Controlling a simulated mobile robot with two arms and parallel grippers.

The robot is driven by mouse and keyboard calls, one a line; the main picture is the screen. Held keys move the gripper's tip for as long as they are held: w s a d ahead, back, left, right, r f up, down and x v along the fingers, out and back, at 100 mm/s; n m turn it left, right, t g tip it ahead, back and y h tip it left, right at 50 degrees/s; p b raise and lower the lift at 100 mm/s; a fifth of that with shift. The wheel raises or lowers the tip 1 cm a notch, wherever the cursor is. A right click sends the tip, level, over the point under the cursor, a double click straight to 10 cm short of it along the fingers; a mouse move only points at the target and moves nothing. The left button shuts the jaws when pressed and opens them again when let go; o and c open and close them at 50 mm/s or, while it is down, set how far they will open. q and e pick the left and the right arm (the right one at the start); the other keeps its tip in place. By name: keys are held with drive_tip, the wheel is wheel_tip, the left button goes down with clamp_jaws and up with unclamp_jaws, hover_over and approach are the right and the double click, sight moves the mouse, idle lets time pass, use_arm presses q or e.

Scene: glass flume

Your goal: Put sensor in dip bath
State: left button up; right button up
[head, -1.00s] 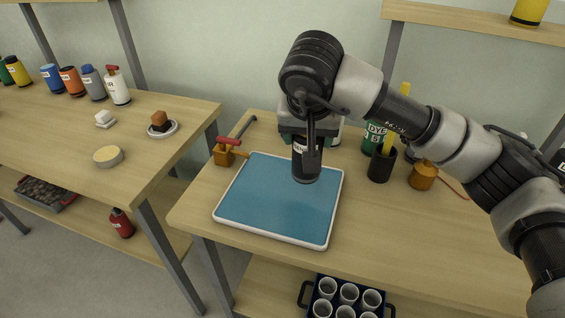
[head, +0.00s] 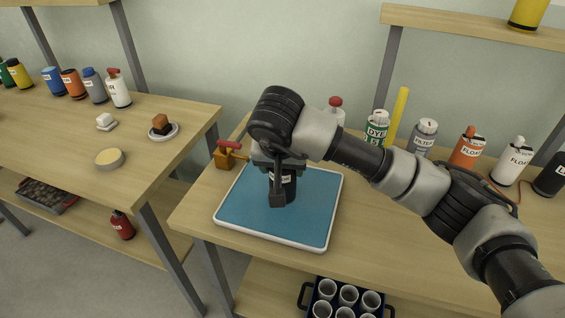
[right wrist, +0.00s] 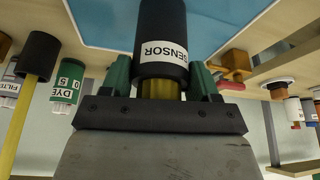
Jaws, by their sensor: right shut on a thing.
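The sensor (head: 288,187) is a dark cylinder with a white label, over the blue surface of a shallow white-rimmed tray (head: 315,218). This tray looks like the dip bath. My right gripper (head: 279,180) is shut on the sensor. In the right wrist view, the sensor (right wrist: 162,25) shows its SENSOR label and a yellow end between green fingers (right wrist: 160,84), with the tray's blue surface (right wrist: 95,22) beyond. The arm partly covers the sensor in the head view. I cannot tell whether the sensor touches the tray. My left gripper is not in view.
An orange block with a red handle (head: 227,155) stands by the tray's left back corner. A green DYE bottle (head: 376,132), yellow stick (head: 398,115) and several bottles line the table's back right. A second table (head: 75,140) is at left. Cups (head: 348,295) sit on the lower shelf.

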drive_tip(key=o, duration=1)
drive_tip(key=shift+f, duration=0.1)
drive_tip(key=shift+r+p, duration=0.3)
drive_tip(key=v, duration=1.1)
drive_tip(key=shift+s+r+b, duration=0.15)
drive_tip(key=shift+r+b, duration=0.15)
drive_tip(key=shift+r, duration=0.05)
